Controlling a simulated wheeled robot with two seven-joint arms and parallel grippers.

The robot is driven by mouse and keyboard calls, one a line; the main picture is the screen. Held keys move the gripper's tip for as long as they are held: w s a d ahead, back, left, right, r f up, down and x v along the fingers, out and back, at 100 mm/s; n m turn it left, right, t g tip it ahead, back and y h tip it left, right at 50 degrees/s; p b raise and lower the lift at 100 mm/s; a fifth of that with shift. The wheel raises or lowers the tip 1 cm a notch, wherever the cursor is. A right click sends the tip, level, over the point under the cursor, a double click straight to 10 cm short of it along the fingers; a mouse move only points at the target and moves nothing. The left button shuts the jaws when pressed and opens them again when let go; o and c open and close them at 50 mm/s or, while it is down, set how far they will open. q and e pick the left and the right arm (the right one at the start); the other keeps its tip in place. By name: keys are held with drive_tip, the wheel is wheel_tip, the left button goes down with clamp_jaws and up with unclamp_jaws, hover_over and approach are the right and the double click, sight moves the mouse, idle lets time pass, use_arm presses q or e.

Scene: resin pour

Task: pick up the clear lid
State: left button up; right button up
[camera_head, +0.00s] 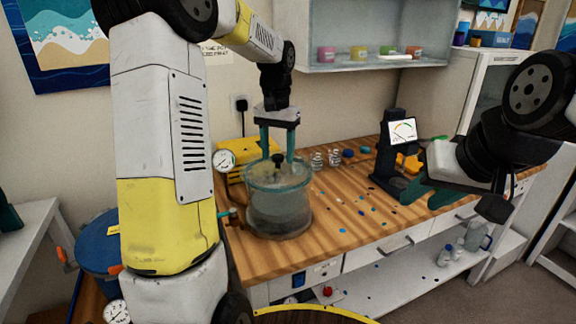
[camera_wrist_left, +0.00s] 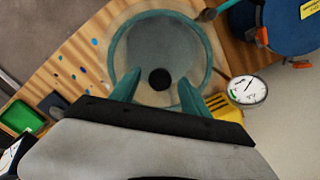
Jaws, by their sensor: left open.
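The clear lid (camera_head: 262,176) with a teal rim sits on top of a round transparent chamber (camera_head: 278,212) on the wooden bench. A black knob (camera_head: 278,160) stands up from the lid's middle. My left gripper (camera_head: 277,158) points down over the lid, its teal fingers apart on either side of the knob. In the left wrist view the lid (camera_wrist_left: 160,45) fills the upper middle, and the knob (camera_wrist_left: 159,79) lies between the open fingertips of my left gripper (camera_wrist_left: 158,82). I cannot tell whether the fingers touch the lid. My right gripper (camera_head: 425,190) hangs over the bench's right side, apart from the lid.
A pressure gauge (camera_head: 226,160) and yellow pump (camera_head: 240,172) stand left of the chamber. A black stand with a dial display (camera_head: 402,132) is at the right. Small jars (camera_head: 318,160) stand behind, and coloured drops dot the bench (camera_head: 330,235). A blue drum (camera_head: 98,245) is at left.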

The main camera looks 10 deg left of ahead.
use_arm(q)
drive_tip(key=shift+f, duration=0.85)
clamp_jaws()
drive_tip(key=shift+r, duration=0.1)
idle(0.6)
